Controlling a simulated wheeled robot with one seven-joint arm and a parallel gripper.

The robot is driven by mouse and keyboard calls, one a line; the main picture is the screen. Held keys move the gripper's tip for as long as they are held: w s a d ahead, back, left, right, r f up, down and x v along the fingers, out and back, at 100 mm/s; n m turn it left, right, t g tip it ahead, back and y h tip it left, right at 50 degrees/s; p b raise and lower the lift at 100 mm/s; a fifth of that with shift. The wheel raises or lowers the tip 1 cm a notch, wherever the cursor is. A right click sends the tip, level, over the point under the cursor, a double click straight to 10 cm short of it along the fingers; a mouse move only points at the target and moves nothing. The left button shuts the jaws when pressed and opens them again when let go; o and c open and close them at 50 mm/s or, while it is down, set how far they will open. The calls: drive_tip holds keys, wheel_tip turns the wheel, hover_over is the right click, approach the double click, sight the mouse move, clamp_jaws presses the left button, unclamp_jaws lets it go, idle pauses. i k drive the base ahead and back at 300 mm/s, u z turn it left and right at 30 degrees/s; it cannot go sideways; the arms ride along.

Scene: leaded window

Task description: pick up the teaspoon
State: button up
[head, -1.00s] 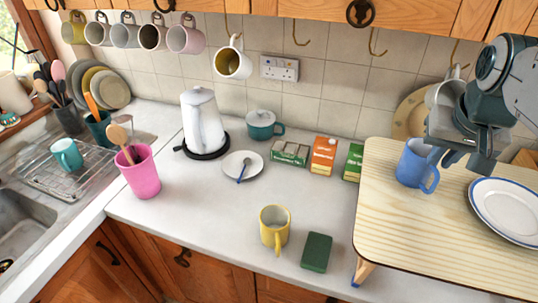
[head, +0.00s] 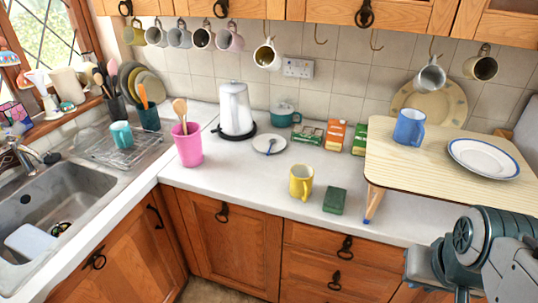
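The teaspoon (head: 270,147), with a dark blue handle, lies on a small white saucer (head: 260,149) on the worktop. The saucer is to the right of the white kettle. My arm shows at the lower right, in front of the counter and well away from the teaspoon. My gripper is at the bottom edge of the picture, mostly cut off, and its fingers cannot be made out.
A yellow mug (head: 301,182) and a green block (head: 334,201) stand near the counter's front edge. A pink pot (head: 187,145) with wooden utensils, a kettle (head: 236,108), a teal pot (head: 284,115) and small boxes (head: 335,136) surround the saucer. A raised wooden board (head: 405,165) is at right.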

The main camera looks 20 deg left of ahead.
sight(272, 140)
drive_tip(key=k, duration=0.75)
drive_tip(key=u, duration=1)
drive_tip(key=i, duration=0.6)
drive_tip(key=u, duration=0.85)
drive_tip(key=i, duration=0.9)
drive_tip(key=z, duration=0.45)
drive_tip(key=i, duration=0.75)
drive_tip(key=z, duration=1.2)
drive_tip(key=i, duration=0.25)
drive_tip(key=z, duration=0.2)
